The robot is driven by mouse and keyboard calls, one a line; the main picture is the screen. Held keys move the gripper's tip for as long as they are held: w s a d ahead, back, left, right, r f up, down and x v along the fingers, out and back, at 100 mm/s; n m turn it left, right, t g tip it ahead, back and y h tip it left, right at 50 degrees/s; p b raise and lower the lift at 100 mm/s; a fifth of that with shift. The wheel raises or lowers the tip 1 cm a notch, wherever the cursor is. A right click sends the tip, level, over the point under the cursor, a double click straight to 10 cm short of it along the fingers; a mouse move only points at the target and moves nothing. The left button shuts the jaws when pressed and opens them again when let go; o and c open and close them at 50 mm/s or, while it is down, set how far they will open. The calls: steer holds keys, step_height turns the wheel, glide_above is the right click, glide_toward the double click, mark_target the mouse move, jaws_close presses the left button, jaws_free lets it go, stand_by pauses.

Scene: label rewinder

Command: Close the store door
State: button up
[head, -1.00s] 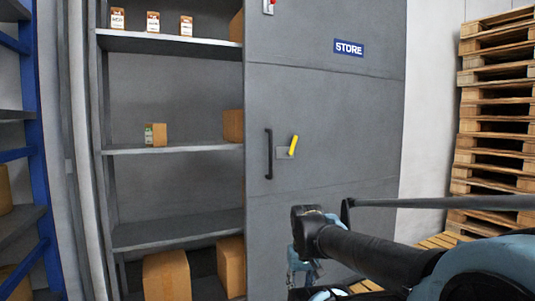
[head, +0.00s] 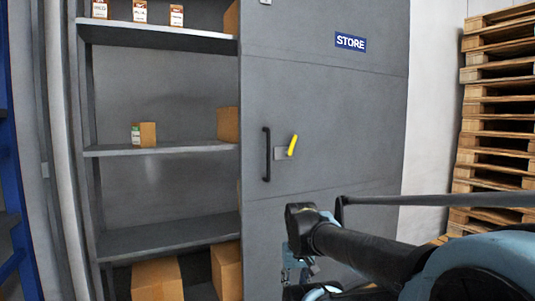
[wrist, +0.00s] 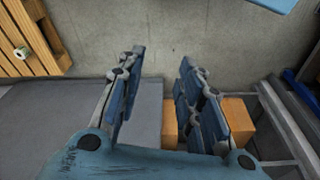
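The grey store door (head: 340,110) carries a blue STORE sign (head: 350,42). It covers the right part of the store front, and the left part stands open on shelves. A black vertical handle (head: 266,154) is near the door's left edge, with a yellow lever (head: 292,145) just right of it. My arm reaches in from the lower right in the head view, below the handle and lever. My gripper (wrist: 160,62) is open and empty in the wrist view, its two fingers well apart. In the head view it is mostly hidden behind my arm.
Stacked wooden pallets (head: 498,130) stand at the right by the wall. A blue rack (head: 12,190) is at the far left.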

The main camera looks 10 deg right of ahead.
steer(key=shift+o, duration=0.6)
steer(key=w+a+r+m+t+y, duration=0.2)
steer(key=w+a+r+m+y, duration=0.15)
steer(key=w+r+m, duration=0.55)
steer(key=w+a+r+m+t+y, duration=0.3)
steer(key=w+r+m+y, duration=0.15)
steer(key=w+r, duration=0.5)
steer(key=w+d+r+m+t, duration=0.4)
steer(key=w+d+r+m, duration=0.35)
steer(key=w, duration=0.35)
steer(key=w+d+r+m+t, duration=0.5)
steer(key=w+d+r+m, duration=0.3)
steer(key=w, duration=0.4)
steer(key=w+a+m, duration=0.1)
steer(key=w+a, duration=0.8)
steer(key=w, duration=0.5)
steer(key=shift+w+y, duration=0.25)
steer(key=shift+y, duration=0.15)
jaws_close()
